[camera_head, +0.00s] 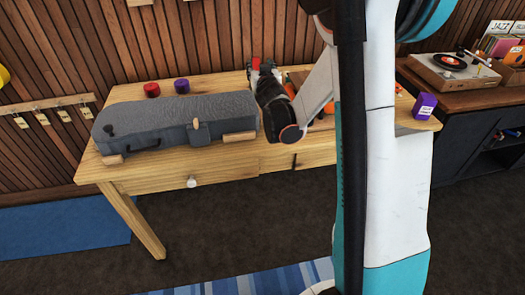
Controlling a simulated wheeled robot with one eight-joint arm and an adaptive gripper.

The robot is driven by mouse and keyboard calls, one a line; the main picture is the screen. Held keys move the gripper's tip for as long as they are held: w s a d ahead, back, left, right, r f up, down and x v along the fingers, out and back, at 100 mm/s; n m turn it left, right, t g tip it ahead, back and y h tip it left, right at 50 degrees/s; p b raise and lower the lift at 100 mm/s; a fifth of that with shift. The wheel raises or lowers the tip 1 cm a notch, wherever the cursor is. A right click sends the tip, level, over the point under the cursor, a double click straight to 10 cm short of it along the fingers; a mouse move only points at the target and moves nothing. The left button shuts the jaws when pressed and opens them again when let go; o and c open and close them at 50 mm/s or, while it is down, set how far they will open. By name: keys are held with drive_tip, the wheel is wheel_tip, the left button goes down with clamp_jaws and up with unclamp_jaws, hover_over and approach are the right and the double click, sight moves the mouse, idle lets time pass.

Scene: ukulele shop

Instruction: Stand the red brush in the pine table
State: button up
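The pine table (163,178) stands against the wood-slat wall, with a drawer and a round white knob in front. My gripper (262,68) is over the table's back part, pointing away from the camera. A small red thing (256,64) shows at its fingertips; it may be the red brush, but too little of it shows to be sure. I cannot tell whether the fingers grip it or only stand around it. My arm hides much of the table's right half. Some orange-red things (328,108) show partly behind the arm.
A grey ukulele case (165,120) fills the table's left part. A red tin (151,90) and a purple tin (182,86) stand behind it. A purple box (425,105) stands at the table's right end. A record player (450,72) sits on the dark cabinet at right.

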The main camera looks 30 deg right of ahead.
drive_tip(key=s+a+r+n+g+y, duration=0.1)
drive_tip(key=s+a+r+g, duration=0.15)
drive_tip(key=s+a, duration=0.4)
drive_tip(key=s+a+r+g+y, duration=0.1)
drive_tip(key=s+a+r+g, duration=0.15)
drive_tip(key=s, duration=0.75)
drive_tip(key=s+a+f+n+g+y, duration=0.1)
drive_tip(key=s+a, duration=0.4)
drive_tip(key=s, duration=0.6)
drive_tip(key=s+a+f+n+g+y, duration=0.1)
drive_tip(key=s+a, duration=0.4)
drive_tip(key=s, duration=0.6)
wheel_tip(320, 180, down, 3)
drive_tip(key=shift+s+a+r+n+g+y, duration=0.2)
drive_tip(key=shift+n+g+y, duration=0.2)
drive_tip(key=shift+g+y, duration=0.35)
drive_tip(key=shift+d, duration=0.1)
